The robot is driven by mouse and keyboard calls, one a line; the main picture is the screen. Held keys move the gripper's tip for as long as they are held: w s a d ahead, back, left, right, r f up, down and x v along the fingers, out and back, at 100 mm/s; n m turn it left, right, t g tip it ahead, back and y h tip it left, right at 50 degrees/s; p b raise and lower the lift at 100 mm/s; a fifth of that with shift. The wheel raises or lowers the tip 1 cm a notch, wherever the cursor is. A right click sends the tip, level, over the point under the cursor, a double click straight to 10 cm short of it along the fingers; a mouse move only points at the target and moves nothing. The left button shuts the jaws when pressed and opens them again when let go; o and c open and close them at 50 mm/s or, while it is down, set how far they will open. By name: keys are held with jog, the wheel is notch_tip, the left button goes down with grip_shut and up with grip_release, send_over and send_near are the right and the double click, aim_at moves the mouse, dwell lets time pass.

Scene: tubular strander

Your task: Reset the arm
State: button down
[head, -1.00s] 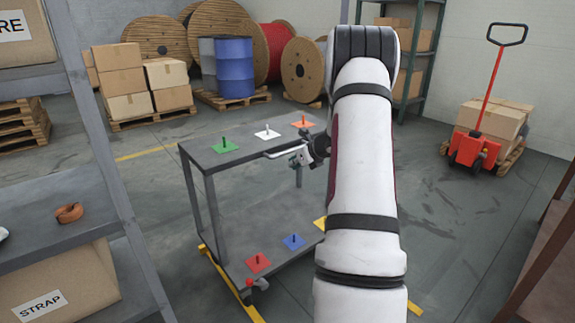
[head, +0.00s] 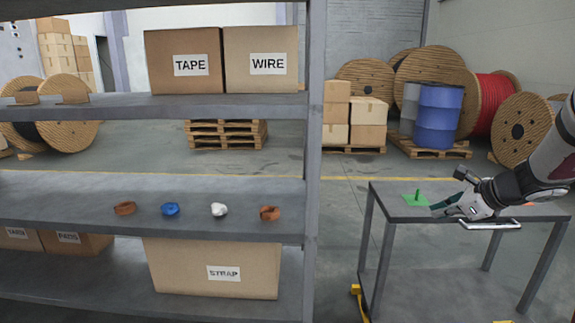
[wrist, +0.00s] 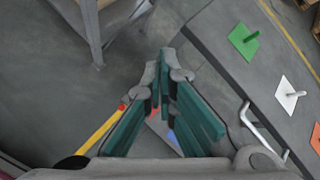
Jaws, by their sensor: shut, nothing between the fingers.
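My gripper (head: 445,206) is at the right of the head view, close to the left end of the cart's top. Its teal fingers are shut with nothing between them; the shut fingers also show in the wrist view (wrist: 165,60). In the wrist view, the cart's top (wrist: 215,35) lies to the right of the fingers, and the fingers point past its edge toward the floor. My forearm enters from the head view's right edge, so most of the arm is out of view.
The cart (head: 380,194) carries a green pegged plate (head: 417,199); a white one (wrist: 289,94) shows in the wrist view. A grey shelf (head: 60,195) on the left holds several small coils and boxes. Cable reels (head: 518,130) and a blue drum (head: 437,118) stand behind.

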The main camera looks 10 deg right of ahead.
jog(key=s+a+r+n+g+y, duration=0.15)
jog(key=s+a+n, duration=0.3)
jog(key=a, duration=0.45)
jog(key=s+a+r+n+g, duration=0.25)
jog(key=a+n, duration=0.25)
jog(key=a, duration=0.3)
jog(key=s+a+r+n+g+y, duration=0.1)
jog(key=s+a+r+n, duration=0.25)
jog(key=a, duration=0.55)
jog(key=s+a+n+g, duration=0.1)
jog(key=s+a+n, duration=0.25)
jog(key=s, duration=0.35)
jog(key=s+a+n+g, duration=0.1)
jog(key=s+a+n, duration=0.25)
jog(key=s, duration=0.25)
jog(key=s+d+f+n+g+h, duration=0.1)
jog(key=s+f+n+h, duration=0.1)
jog(key=s+n, duration=0.35)
jog(key=s+d+f+n+g+h, duration=0.1)
jog(key=s+f+n+h, duration=0.15)
jog(key=s, duration=0.65)
notch_tip(320, 180, up, 26)
jog(key=t+p, duration=0.3)
jog(key=p, duration=2)
jog(key=shift+d+n+t, duration=0.3)
jog(key=shift+d+t, duration=0.1)
jog(key=shift+f, duration=0.1)
